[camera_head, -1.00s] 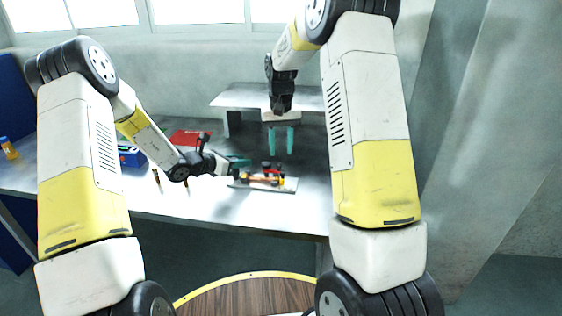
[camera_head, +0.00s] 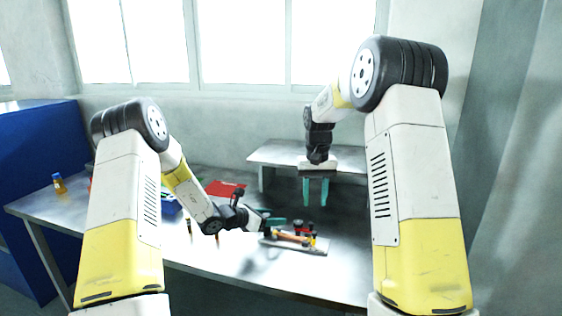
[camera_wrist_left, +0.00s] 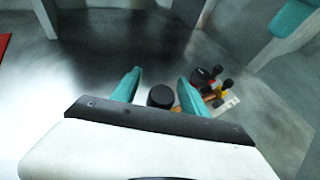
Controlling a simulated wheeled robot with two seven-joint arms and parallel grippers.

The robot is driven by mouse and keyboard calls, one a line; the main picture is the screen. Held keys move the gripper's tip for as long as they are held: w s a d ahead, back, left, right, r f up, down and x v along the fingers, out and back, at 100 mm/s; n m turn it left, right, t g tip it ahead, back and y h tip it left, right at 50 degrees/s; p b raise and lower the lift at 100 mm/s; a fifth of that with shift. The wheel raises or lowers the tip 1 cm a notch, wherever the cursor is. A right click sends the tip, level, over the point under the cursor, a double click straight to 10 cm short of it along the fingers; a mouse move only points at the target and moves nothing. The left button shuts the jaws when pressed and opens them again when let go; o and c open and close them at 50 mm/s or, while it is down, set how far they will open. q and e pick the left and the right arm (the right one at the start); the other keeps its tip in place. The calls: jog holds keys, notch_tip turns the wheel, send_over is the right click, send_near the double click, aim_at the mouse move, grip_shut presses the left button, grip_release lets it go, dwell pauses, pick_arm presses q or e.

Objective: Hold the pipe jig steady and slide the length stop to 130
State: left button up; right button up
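The pipe jig (camera_head: 318,249) is a light plate on the bench with an orange-brown pipe (camera_head: 290,238) lying along it. Small black, red and yellow parts, with black knobs, stand on it; which is the length stop, and its scale, are too small to tell. My left gripper (camera_head: 270,222) is at the jig's left end, its teal fingers apart. In the left wrist view, a round black knob (camera_wrist_left: 160,97) shows between these fingers, with gaps beside it. My right gripper (camera_head: 316,191) is open and empty, pointing down above and behind the jig.
A raised grey shelf (camera_head: 280,155) stands at the back of the bench (camera_head: 215,255). A red flat item (camera_head: 225,188) and a blue box (camera_head: 170,206) lie left of the jig. An orange bottle (camera_head: 59,184) stands far left. The bench front is mostly clear.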

pick_arm(q)
jog(key=v, duration=1.1)
jog(key=s+d+r+m+g+y, duration=0.1)
jog(key=s+d+r+m+g, duration=0.1)
jog(key=s+r+m, duration=0.55)
jog(key=s+d+r+m+g, duration=0.2)
jog(key=s+r+m+g, duration=0.1)
jog(key=s+r+m, duration=0.5)
pick_arm(e)
jog(key=s+d+r+t+y, duration=0.2)
jog(key=s+r+t, duration=0.1)
jog(key=s+r, duration=0.95)
pick_arm(q)
jog(key=s+a+r+m+t+y, duration=0.1)
jog(key=s+a+r+m+y, duration=0.1)
jog(key=s, duration=0.5)
jog(key=s+a+r+m+t+y, duration=0.2)
jog(key=s+a+m+y, duration=0.3)
jog(key=s+a+m, duration=0.2)
jog(key=shift+s+a+r+m, duration=0.3)
jog(key=shift+s+m, duration=0.35)
jog(key=shift+m, duration=0.2)
pick_arm(e)
jog(key=s+t, duration=0.3)
jog(key=s, duration=1.4)
jog(key=shift+s+n, duration=0.3)
jog(key=shift+s, duration=0.1)
